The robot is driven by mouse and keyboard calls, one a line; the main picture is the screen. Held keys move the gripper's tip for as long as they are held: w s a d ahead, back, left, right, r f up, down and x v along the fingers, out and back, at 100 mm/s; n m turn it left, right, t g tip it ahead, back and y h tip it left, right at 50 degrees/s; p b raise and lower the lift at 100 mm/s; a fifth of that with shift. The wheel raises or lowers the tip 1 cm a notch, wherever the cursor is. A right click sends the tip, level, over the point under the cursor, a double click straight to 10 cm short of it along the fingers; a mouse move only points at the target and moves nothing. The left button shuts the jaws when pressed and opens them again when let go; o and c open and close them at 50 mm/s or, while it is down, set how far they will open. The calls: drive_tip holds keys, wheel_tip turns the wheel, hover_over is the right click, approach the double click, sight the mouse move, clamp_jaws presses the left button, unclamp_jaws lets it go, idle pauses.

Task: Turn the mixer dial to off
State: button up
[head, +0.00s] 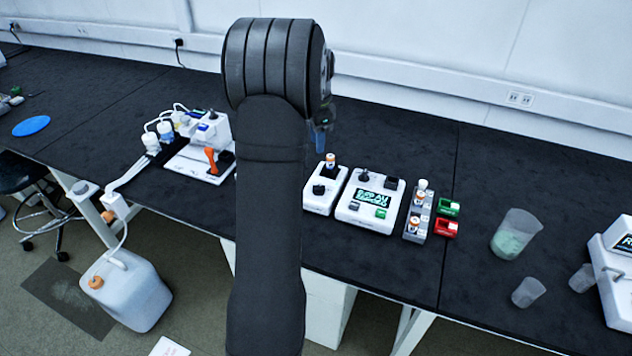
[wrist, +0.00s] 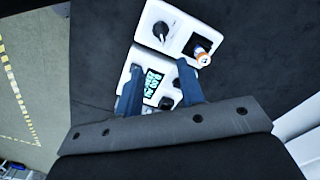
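A small white unit (head: 318,201) with a black dial (head: 319,189) stands on the dark bench, left of a display unit; I take it for the mixer. It holds an orange-and-white capped vial (head: 330,160) in a black socket. In the wrist view its dial (wrist: 160,31) shows at the top, with a pale pointer line, and the vial (wrist: 202,56) is at its lower right. My gripper (wrist: 159,66) is open and empty, its blue fingers apart over the display unit, short of the dial. In the head view my gripper (head: 320,141) hangs above the bench, behind the mixer.
The white display unit (head: 352,218) has its own black knob (head: 364,175) and buttons. To its right are a grey vial rack (head: 411,236), a green tray (head: 447,207), a red tray (head: 445,229) and beakers (head: 515,233). A white apparatus (head: 205,155) with an orange lever stands left.

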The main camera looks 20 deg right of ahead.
sight(319, 188)
wheel_tip(319, 188, down, 17)
drive_tip(key=shift+r, duration=0.2)
drive_tip(key=shift+c, duration=0.2)
clamp_jaws()
